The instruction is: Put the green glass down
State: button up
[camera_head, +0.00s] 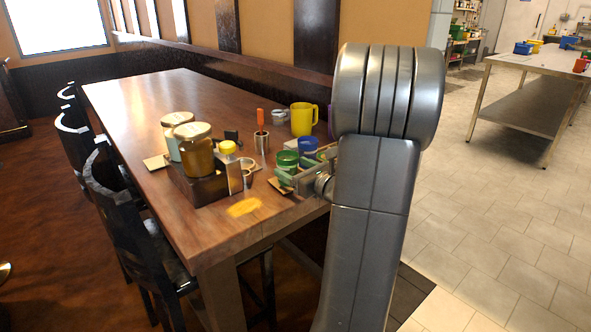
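The green glass (287,160) is near the right edge of the long wooden table (137,95), at the left end of my gripper. My gripper (291,171) reaches in from the right, low over the table edge, with its fingers close around or beside the glass. The fingers partly cover the glass's lower part. I cannot tell whether they press on it, or whether its base touches anything. A blue glass (308,146) is just behind and to the right.
A yellow mug (303,119) and a metal cup (261,143) with an orange-handled tool stand behind. Jars, one amber (194,155), stand at a dark box (213,186) on the left. A yellow patch (244,206) marks the front tabletop. Black chairs (120,205) line the left side.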

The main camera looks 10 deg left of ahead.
jog(key=shift+r, duration=0.2)
jog(key=shift+s+d+p, duration=0.2)
jog(key=shift+d+p, duration=0.1)
jog(key=p+v, duration=0.2)
jog(key=v, duration=0.9)
jog(key=b+x, duration=0.1)
jog(key=x, duration=0.3)
jog(key=b+x, duration=0.1)
jog(key=x, duration=0.3)
jog(key=f+b+x, duration=0.1)
jog(key=x, duration=0.3)
notch_tip(320, 180, up, 2)
jog(key=shift+p, duration=0.65)
jog(key=shift+s+r, duration=0.1)
jog(key=shift+r, duration=0.35)
